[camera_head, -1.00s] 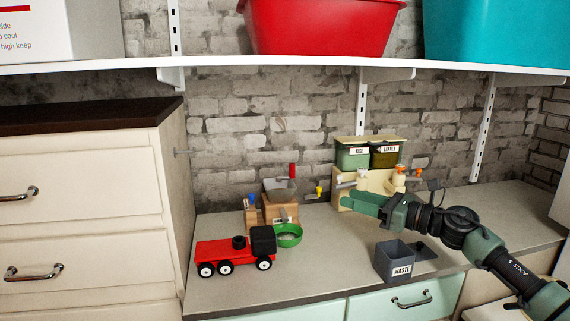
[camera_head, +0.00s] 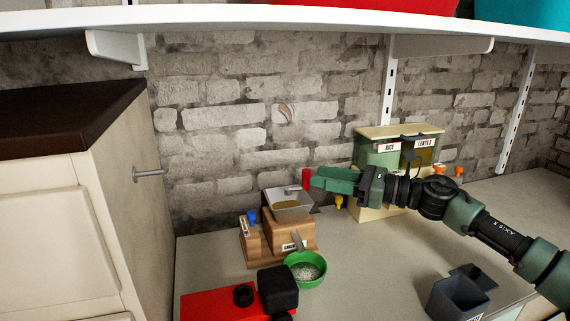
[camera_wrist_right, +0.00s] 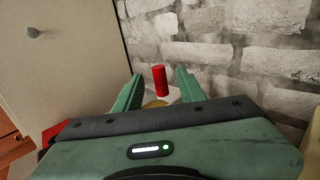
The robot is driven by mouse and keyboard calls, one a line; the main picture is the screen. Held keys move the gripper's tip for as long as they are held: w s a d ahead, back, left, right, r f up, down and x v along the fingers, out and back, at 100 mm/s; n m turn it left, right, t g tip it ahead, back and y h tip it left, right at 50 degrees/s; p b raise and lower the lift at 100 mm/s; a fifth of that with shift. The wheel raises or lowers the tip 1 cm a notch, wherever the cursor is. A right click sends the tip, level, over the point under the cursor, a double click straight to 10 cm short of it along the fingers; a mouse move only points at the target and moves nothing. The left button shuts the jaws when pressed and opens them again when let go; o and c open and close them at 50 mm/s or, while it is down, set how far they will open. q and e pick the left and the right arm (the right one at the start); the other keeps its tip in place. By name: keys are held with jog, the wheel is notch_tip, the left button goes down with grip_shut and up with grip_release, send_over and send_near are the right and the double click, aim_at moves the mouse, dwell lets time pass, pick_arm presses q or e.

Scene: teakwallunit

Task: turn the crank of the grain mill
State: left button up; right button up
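The grain mill (camera_head: 278,238) is a wooden box with a metal hopper (camera_head: 289,212) on top. The hopper holds something yellowish brown. The crank's upright red handle (camera_head: 306,177) stands above the hopper's back right edge. My right gripper (camera_head: 316,180) comes in from the right, its fingertips close beside the handle. In the right wrist view the red handle (camera_wrist_right: 160,81) shows between and just beyond the two spread fingers, with gaps on both sides. A green bowl (camera_head: 319,279) with pale grains stands under the mill's spout. My left gripper is out of view.
A red toy truck (camera_head: 222,306) with a black cab stands in front of the mill. A dispenser with rice (camera_head: 379,154) and lentils bins is behind my right arm. A grey waste bin (camera_head: 457,300) stands front right. A brick wall is close behind.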

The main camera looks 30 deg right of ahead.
jog(key=p+x, duration=0.4)
jog(key=x, duration=0.3)
jog(key=shift+w+a, duration=0.25)
jog(key=shift+a, duration=0.05)
jog(key=shift+r, duration=0.1)
dwell(0.3)
grip_shut()
